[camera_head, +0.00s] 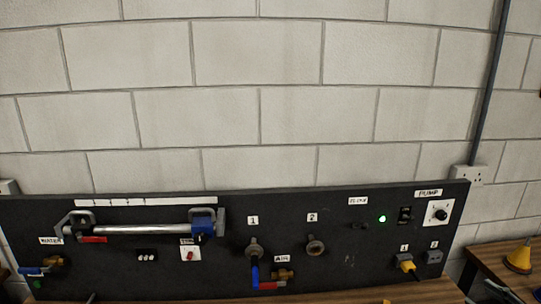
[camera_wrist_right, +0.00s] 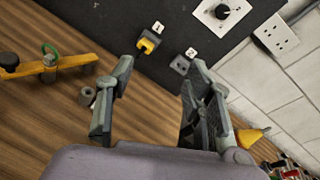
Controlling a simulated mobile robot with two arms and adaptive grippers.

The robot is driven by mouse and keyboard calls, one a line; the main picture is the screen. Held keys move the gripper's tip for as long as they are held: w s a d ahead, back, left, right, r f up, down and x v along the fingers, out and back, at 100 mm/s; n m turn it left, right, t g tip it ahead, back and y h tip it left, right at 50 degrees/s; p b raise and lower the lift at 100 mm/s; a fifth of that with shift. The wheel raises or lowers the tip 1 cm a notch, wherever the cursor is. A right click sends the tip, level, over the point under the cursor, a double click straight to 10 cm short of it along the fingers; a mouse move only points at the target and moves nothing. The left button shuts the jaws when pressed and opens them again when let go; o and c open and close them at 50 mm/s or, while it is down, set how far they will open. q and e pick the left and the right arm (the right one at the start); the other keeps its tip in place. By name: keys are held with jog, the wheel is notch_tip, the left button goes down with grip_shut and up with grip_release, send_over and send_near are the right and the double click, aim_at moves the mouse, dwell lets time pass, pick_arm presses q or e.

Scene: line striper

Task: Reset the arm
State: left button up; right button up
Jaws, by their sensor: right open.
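My right gripper (camera_wrist_right: 161,62) shows in the right wrist view. Its two grey fingers are spread apart, with nothing between them. Beyond its fingertips are the dark panel's yellow plug (camera_wrist_right: 148,43) in socket 1 and the empty grey socket 2 (camera_wrist_right: 180,64). In the head view the black control panel (camera_head: 330,280) stands against the wall, and I cannot make out either gripper clearly there. My left gripper is not in view.
A wooden surface (camera_wrist_right: 60,105) holds a yellow bar tool (camera_wrist_right: 65,62) and a small metal cylinder (camera_wrist_right: 87,96). A yellow cone-like object (camera_wrist_right: 250,137) is beside the right finger. The panel carries a blue-handled valve (camera_head: 255,275) and a green light (camera_head: 381,219).

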jog(key=s+a+f+n+g, duration=0.4)
jog(key=s+a+f+n, duration=0.3)
jog(key=a, duration=0.3)
jog(key=s+a+f+n+g, duration=0.4)
jog(key=s+a+f+n, duration=0.2)
jog(key=a+f+n, duration=0.3)
jog(key=s+a+r+n+g+h, duration=0.3)
jog(key=s+a+n, duration=1)
jog(key=s+n, duration=0.35)
notch_tip(320, 180, down, 32)
jog(key=s+g+b, duration=0.1)
jog(key=g+b, duration=0.1)
jog(key=b, duration=0.6)
pick_arm(q)
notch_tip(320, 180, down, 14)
jog(key=b, duration=0.6)
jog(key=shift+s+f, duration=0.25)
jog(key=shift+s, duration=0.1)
pick_arm(e)
jog(key=s+d+f, duration=0.1)
jog(key=s+f, duration=0.7)
jog(key=f, duration=0.4)
jog(key=s+d+f+g, duration=0.1)
jog(key=s+d+f, duration=0.1)
jog(key=s+f, duration=0.7)
notch_tip(320, 180, down, 4)
jog(key=shift+s+m, duration=0.25)
jog(key=shift+m, duration=0.1)
